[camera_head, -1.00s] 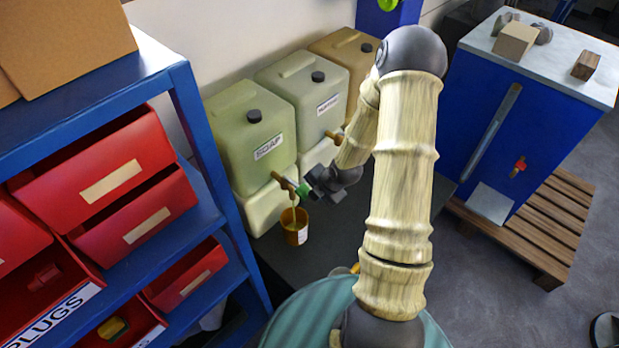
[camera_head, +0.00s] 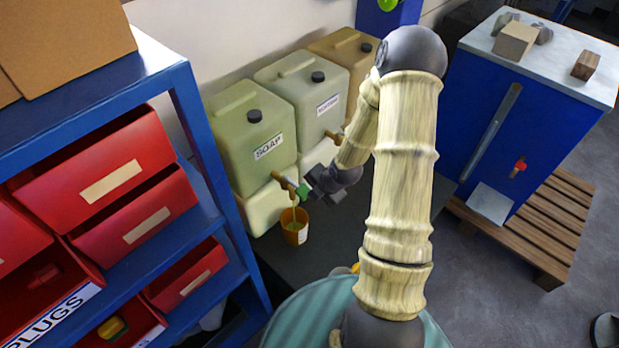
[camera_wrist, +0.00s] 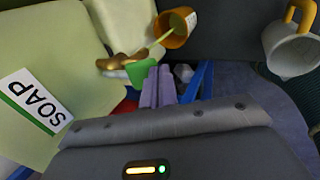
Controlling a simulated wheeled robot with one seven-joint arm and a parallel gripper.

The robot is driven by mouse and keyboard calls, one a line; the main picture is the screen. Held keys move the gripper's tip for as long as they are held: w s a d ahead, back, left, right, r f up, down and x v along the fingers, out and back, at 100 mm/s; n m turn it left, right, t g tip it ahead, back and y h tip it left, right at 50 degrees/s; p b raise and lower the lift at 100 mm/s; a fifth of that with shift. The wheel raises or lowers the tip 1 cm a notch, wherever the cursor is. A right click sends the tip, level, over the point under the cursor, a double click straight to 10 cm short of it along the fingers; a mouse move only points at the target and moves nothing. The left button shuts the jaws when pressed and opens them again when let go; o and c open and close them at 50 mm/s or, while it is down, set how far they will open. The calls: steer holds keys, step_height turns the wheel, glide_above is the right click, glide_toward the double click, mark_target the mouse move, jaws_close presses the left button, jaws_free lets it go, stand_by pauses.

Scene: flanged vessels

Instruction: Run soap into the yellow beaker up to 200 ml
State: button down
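The soap container (camera_head: 235,135), pale green with a SOAP label, stands by the shelf; its label (camera_wrist: 35,105) shows in the wrist view. Its brass tap (camera_wrist: 116,63) has a green handle (camera_wrist: 143,68). A thin yellow-green stream (camera_wrist: 163,36) runs from the tap into the yellow-orange beaker (camera_wrist: 178,27). The beaker (camera_head: 295,232) stands upright below the tap, with a white label. The soap level and scale marks are not readable. My gripper (camera_wrist: 159,75) has its fingers close together, tips at the green handle. Nothing shows held between them.
A grey-white container (camera_head: 310,95) and a tan one (camera_head: 345,55) stand beside the soap. A blue shelf (camera_head: 225,225) with red bins is close on the left. A pale jug with a yellow handle (camera_wrist: 292,48) is right of the beaker in the wrist view. Dark surface lies around the beaker.

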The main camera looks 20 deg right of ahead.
stand_by(0.8)
steer(key=p+v, duration=0.4)
steer(key=v, duration=1)
steer(key=shift+w, duration=0.25)
steer(key=shift+a+r, duration=0.1)
steer(key=shift+r, duration=0.05)
steer(key=s+a+r+m+g+h, duration=0.1)
steer(key=s+a+r+m, duration=0.3)
steer(key=m, duration=0.7)
steer(key=s+a+r+m+g+h, duration=0.1)
steer(key=s+a+r+m, duration=0.3)
steer(key=r+m, duration=0.3)
steer(key=s+m, duration=0.1)
steer(key=m, duration=0.4)
steer(key=shift+a+m, duration=0.3)
